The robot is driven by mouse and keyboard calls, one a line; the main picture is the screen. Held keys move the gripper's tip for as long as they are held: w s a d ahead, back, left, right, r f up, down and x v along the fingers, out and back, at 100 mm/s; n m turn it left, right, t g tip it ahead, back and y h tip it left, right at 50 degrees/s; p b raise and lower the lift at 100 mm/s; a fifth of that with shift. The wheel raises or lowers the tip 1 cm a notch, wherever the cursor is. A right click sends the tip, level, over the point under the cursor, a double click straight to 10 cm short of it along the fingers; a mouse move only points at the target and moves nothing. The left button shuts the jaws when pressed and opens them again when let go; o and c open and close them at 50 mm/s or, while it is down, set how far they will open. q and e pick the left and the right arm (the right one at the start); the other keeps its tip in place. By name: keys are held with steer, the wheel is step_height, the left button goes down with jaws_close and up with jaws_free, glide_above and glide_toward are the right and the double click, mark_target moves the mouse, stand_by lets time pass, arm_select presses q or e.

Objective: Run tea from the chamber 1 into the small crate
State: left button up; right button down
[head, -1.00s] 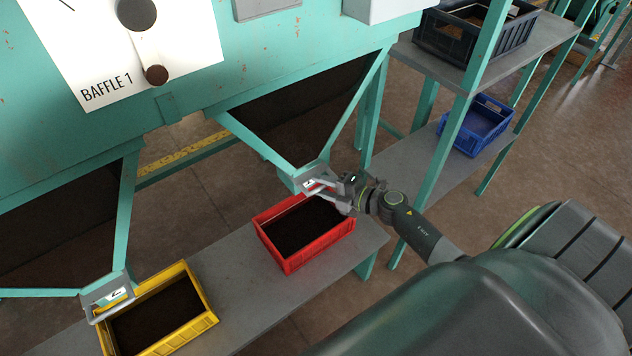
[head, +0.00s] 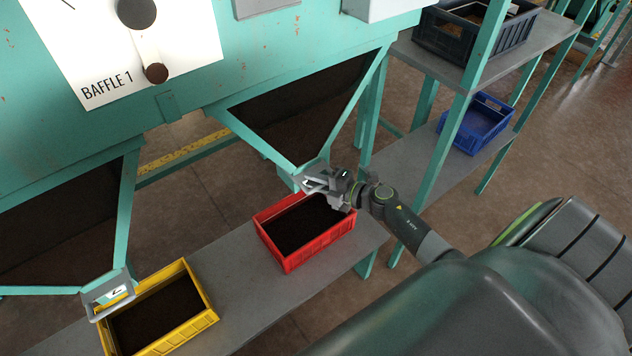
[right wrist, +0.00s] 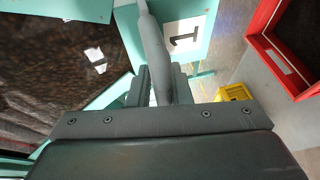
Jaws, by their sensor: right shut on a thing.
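The chamber 1 hopper (head: 300,105) is a green funnel with a dark front, and its outlet hangs above the red crate. The wrist view shows its label "1" (right wrist: 184,38) beside a grey handle bar (right wrist: 153,45). My right gripper (head: 318,184) is shut on this handle, and its fingers show on either side of the bar in the wrist view (right wrist: 158,85). The red crate (head: 291,262) stands on the grey bench below and holds dark material. I cannot tell whether tea is falling. My left gripper is not in view.
A yellow crate (head: 206,318) with dark contents stands under outlet 2 (head: 108,292). A blue crate (head: 484,122) sits on the lower shelf at right, and a dark bin (head: 462,38) above it. A "BAFFLE 1" panel (head: 150,55) is at upper left. Green posts (head: 455,125) stand nearby.

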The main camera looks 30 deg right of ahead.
steer(key=s, duration=0.3)
steer(key=s+p, duration=0.1)
steer(key=shift+s+d+f, duration=0.2)
steer(key=shift+s+f, duration=0.15)
steer(key=shift+s, duration=0.05)
steer(key=c, duration=1.5)
jaws_free()
steer(key=shift+w, duration=0.15)
steer(key=shift+o, duration=0.2)
steer(key=shift+w, duration=0.1)
steer(key=shift+r, duration=0.15)
steer(key=b+v, duration=0.3)
steer(key=v, duration=1.4)
steer(key=shift+d, duration=0.1)
